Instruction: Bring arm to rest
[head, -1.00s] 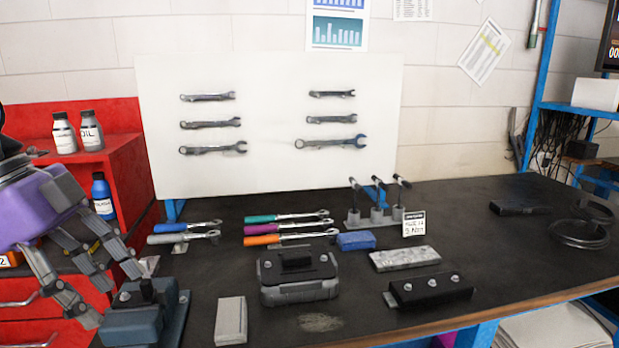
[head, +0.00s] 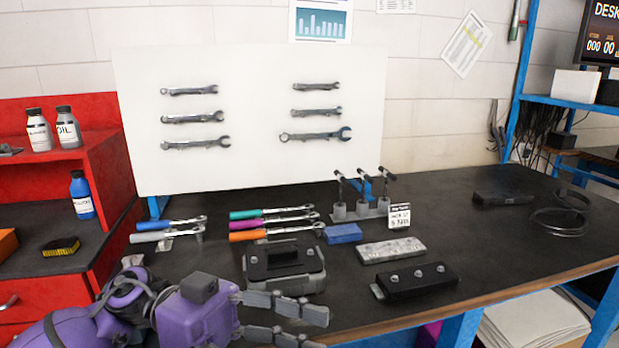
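My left gripper (head: 316,329) is low at the front of the dark workbench (head: 440,225). Its purple arm comes in from the lower left, and its grey fingers point right. The two fingers are apart with nothing visible between them, so it is open and empty. The fingers are in front of and below the black-topped grey case (head: 284,270) in the picture. Whether they touch the bench cannot be told. My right gripper is not in view.
Ratchets (head: 272,224) with coloured handles, a blue block (head: 343,233), a grey metal block (head: 391,250) and a black block with bolts (head: 415,280) lie on the bench. A red cabinet (head: 105,160) with bottles stands left. The bench's right side is mostly clear.

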